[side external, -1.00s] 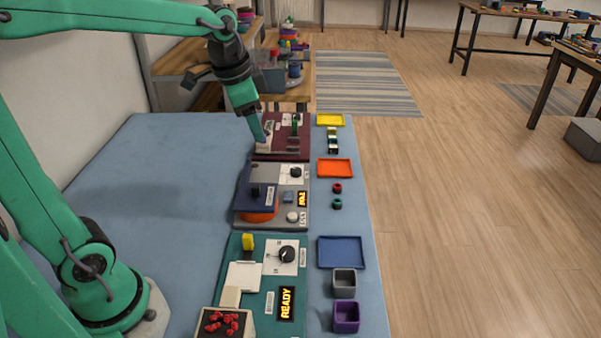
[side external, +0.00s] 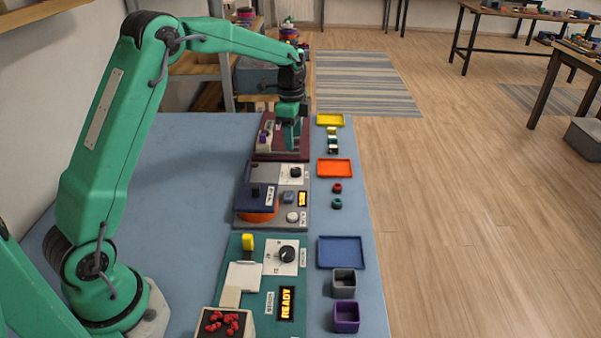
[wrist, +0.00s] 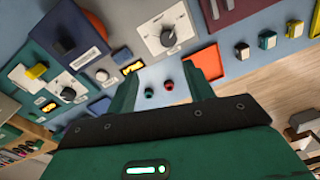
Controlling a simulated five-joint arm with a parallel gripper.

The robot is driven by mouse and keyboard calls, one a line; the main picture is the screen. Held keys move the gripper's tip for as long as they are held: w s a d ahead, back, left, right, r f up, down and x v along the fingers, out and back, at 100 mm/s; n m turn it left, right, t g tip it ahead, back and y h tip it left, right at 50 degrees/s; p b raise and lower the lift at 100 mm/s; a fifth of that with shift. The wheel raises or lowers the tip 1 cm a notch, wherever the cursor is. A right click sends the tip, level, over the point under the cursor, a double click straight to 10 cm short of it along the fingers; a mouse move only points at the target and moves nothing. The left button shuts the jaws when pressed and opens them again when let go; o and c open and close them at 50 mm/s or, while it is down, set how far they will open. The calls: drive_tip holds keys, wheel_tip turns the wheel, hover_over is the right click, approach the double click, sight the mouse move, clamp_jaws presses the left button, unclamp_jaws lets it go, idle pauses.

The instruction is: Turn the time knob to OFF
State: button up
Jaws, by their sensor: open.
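The grey machine (side external: 240,218) has a dark knob (side external: 295,172) on a white dial plate. In the wrist view this knob (wrist: 168,38) shows large above the fingertips, with its pointer tilted; the dial lettering is too small to read. The teal machine (side external: 240,290) has a similar black knob (side external: 287,254) on a white plate, also in the wrist view (wrist: 69,93). I cannot tell from lettering which is the time knob. My gripper (side external: 291,148) points down over the maroon machine (side external: 262,157). Its fingers (wrist: 163,78) are apart and hold nothing.
The grey machine carries a blue block (side external: 254,196) over an orange disc (side external: 257,216). Along the table's right side lie yellow (side external: 330,120), orange (side external: 334,168) and blue (side external: 341,252) trays, small rings and two cups (side external: 344,283). The blue table's left part (side external: 180,190) is clear.

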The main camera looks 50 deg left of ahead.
drive_tip(key=m, duration=0.1)
hover_over(295, 170)
drive_tip(key=shift+g, duration=0.3)
wheel_tip(295, 170, down, 4)
drive_tip(key=shift+w+f, duration=0.1)
drive_tip(key=shift+f, duration=3.85)
drive_tip(key=c, duration=1)
